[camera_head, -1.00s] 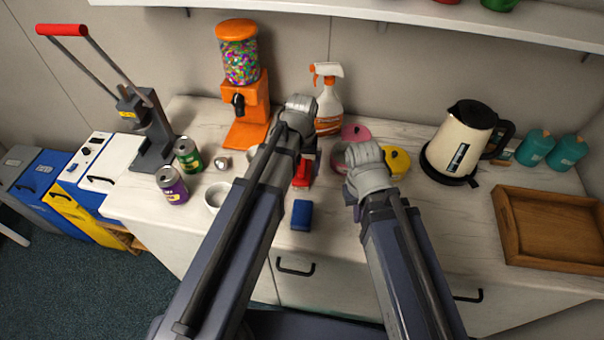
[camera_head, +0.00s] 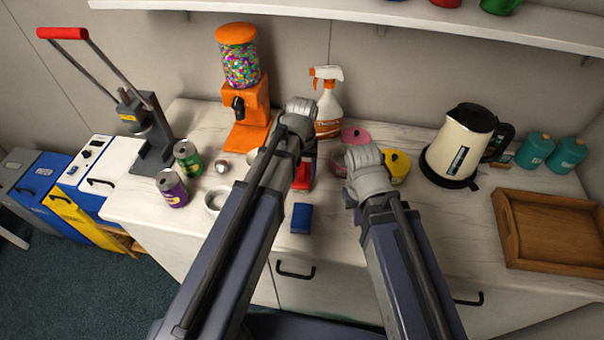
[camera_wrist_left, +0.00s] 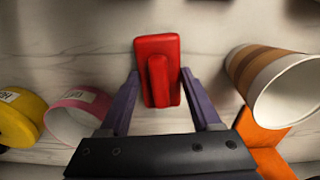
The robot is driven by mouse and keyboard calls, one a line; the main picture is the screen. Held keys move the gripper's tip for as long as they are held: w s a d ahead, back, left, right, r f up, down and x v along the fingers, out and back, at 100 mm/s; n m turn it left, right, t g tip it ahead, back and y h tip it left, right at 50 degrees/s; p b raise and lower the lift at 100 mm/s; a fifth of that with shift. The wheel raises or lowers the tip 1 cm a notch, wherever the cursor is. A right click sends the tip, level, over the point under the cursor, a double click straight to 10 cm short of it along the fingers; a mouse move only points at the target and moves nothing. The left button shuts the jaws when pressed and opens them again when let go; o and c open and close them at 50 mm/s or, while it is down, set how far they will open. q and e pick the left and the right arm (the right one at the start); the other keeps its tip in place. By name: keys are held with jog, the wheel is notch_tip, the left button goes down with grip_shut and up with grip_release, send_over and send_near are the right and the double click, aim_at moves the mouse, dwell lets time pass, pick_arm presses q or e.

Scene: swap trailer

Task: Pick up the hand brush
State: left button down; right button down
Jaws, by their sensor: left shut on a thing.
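The red hand brush (camera_head: 302,176) is on or just above the white counter, below my left wrist in the head view. In the left wrist view the brush (camera_wrist_left: 169,80) is a red block with a raised red handle. It lies between the two purple fingers of my left gripper (camera_wrist_left: 158,88), which is shut on it. In the head view my left wrist hides part of the brush. My right gripper (camera_head: 366,172) is over the counter to the right, beside a pink and a yellow container. Its fingertips are hidden.
A blue block (camera_head: 301,218) lies just in front of the brush. An orange candy dispenser (camera_head: 248,100) and spray bottle (camera_head: 328,105) stand behind. Cans (camera_head: 172,188) are at left. A kettle (camera_head: 462,145) and wooden tray (camera_head: 560,222) are at right. The front middle-right counter is clear.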

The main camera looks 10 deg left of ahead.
aim_at(302, 169)
jog(key=shift+r, duration=0.1)
